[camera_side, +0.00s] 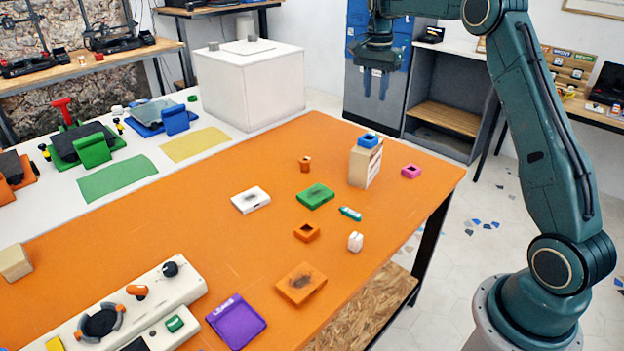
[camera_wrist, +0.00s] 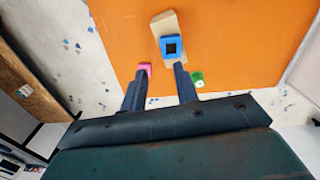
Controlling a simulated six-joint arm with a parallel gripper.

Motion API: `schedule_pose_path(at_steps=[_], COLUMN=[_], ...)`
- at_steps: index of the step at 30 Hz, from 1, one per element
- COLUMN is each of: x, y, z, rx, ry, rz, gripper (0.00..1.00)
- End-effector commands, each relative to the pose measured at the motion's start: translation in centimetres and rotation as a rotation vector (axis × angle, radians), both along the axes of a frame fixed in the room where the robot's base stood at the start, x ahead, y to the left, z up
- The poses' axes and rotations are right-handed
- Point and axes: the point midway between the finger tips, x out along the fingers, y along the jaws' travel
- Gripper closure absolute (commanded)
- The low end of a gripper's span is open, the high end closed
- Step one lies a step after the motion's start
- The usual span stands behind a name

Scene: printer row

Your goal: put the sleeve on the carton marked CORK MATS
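A tan upright carton (camera_side: 360,168) stands near the right end of the orange table, with pale bands on one side; I cannot read any marking on it. A blue square sleeve (camera_side: 368,140) rests on the carton's top. In the wrist view the sleeve (camera_wrist: 171,36) shows a dark square centre, and the carton (camera_wrist: 166,22) shows behind it. My gripper (camera_side: 375,97) is high above and behind the carton, pointing down, its fingers apart with nothing between them. In the wrist view my gripper (camera_wrist: 161,72) also shows open, short of the sleeve.
A pink square piece (camera_side: 411,171) lies right of the carton. A large white box (camera_side: 249,85) stands at the back.

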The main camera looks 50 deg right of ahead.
Motion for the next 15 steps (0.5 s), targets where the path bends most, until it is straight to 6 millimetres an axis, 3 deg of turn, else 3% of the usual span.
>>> schedule_pose_path(at_steps=[6,15], x=[-2.2,-6.9], y=[4.0,9.7], z=[3.9,8.0], rx=[-0.028,-0.075], ry=[-0.050,-0.119], rz=[0.171,0.427], gripper=[0.70,0.70])
